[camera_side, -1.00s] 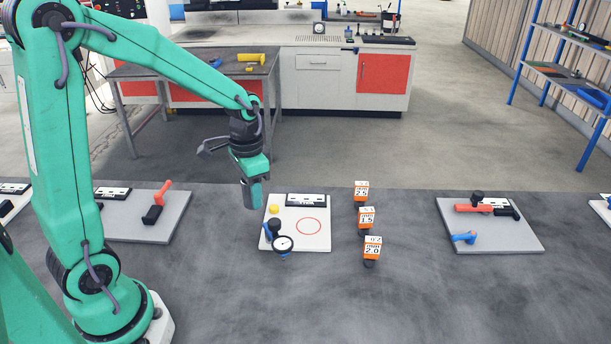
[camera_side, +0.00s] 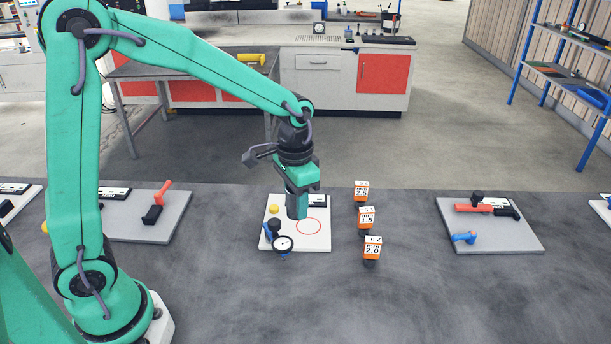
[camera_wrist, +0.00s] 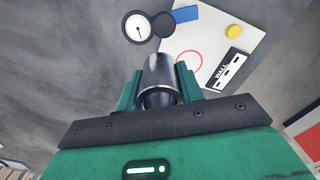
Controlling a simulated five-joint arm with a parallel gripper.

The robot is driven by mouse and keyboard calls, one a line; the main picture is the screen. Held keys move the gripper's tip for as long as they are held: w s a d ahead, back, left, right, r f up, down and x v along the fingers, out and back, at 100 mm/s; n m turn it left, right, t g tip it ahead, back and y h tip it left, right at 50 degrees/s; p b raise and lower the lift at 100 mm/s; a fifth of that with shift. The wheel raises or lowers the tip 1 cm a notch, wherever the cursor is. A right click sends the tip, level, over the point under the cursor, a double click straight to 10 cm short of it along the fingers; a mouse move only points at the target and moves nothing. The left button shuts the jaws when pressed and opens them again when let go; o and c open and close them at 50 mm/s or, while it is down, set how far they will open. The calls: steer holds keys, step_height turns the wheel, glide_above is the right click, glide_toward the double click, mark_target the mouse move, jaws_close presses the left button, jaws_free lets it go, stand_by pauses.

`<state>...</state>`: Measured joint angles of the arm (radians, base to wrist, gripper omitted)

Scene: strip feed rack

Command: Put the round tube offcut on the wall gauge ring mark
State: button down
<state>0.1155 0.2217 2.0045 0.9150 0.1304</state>
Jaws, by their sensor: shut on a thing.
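The round tube offcut (camera_wrist: 160,80) is a short, dark grey metal tube. My gripper (camera_side: 298,200) is shut on it; in the side view the tube (camera_side: 293,207) hangs upright at the jaws, partly covered by them. The wall gauge board (camera_side: 284,242) is a white plate with a red ring mark (camera_side: 309,226), also in the wrist view (camera_wrist: 189,52). The tube is above the board, left of and behind the ring in the side view. A dial gauge (camera_side: 283,243) stands at the board's front left. A black WALL label (camera_wrist: 229,66) lies along one edge, partly hidden in the side view.
A yellow button (camera_side: 274,209) is on the board's left. Three orange and white blocks (camera_side: 361,191) (camera_side: 366,217) (camera_side: 372,248) stand in a line right of the board. Another board (camera_side: 490,240) with red and blue tools lies farther right. The dark bench in front is clear.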

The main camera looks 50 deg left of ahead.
steer(key=w+d, duration=0.1)
steer(key=d, duration=0.5)
glide_above(308, 226)
step_height(308, 226, down, 6)
steer(key=shift+f, duration=0.25)
steer(key=shift+f, duration=2)
steer(key=shift+f, duration=0.15)
steer(key=c, duration=0.9)
jaws_free()
